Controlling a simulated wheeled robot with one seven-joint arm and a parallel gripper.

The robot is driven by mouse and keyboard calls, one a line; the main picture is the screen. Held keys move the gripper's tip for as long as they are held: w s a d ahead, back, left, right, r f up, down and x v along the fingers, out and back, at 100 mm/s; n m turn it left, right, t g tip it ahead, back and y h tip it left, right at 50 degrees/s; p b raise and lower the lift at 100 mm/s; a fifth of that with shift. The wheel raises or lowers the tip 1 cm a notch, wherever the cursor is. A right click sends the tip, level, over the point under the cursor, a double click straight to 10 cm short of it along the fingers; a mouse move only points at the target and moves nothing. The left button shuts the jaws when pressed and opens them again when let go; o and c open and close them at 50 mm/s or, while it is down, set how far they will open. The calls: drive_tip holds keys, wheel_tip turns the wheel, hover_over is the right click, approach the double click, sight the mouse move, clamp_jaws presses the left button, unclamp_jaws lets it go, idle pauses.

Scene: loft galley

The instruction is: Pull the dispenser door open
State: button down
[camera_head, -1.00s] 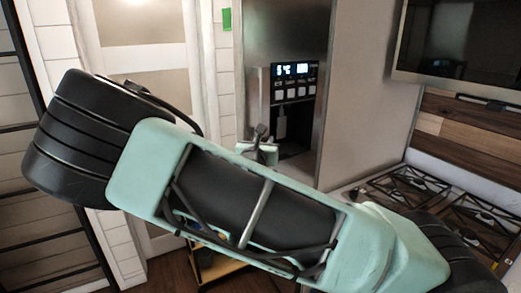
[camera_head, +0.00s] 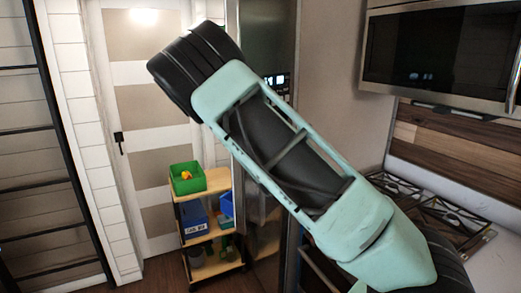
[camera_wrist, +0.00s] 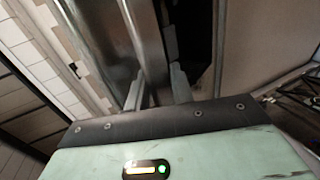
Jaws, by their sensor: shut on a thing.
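The dispenser door (camera_head: 262,40) is a tall stainless steel panel in the middle of the head view. Its lit display (camera_head: 277,81) shows just past my arm, which hides much of the front. In the wrist view, my gripper (camera_wrist: 157,92) has one finger on each side of a steel upright bar or edge of the door (camera_wrist: 148,50) and is shut on it. A dark gap (camera_wrist: 197,40) shows to the right of the steel; I cannot tell how far the door stands open. In the head view the fingertips are hidden.
A wooden cart (camera_head: 207,180) with a green bin (camera_head: 187,180) and blue bins stands left of the steel panel. A white panelled door (camera_head: 150,110) is behind it. A stove grate (camera_head: 440,215) and a microwave (camera_head: 440,55) are at the right.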

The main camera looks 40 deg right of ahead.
drive_tip(key=shift+s+d+r, duration=0.1)
drive_tip(key=shift+s, duration=0.15)
idle(0.3)
drive_tip(key=c, duration=1.2)
unclamp_jaws()
drive_tip(key=shift+s, duration=0.1)
drive_tip(key=p+v, duration=1.1)
drive_tip(key=shift+s, duration=0.4)
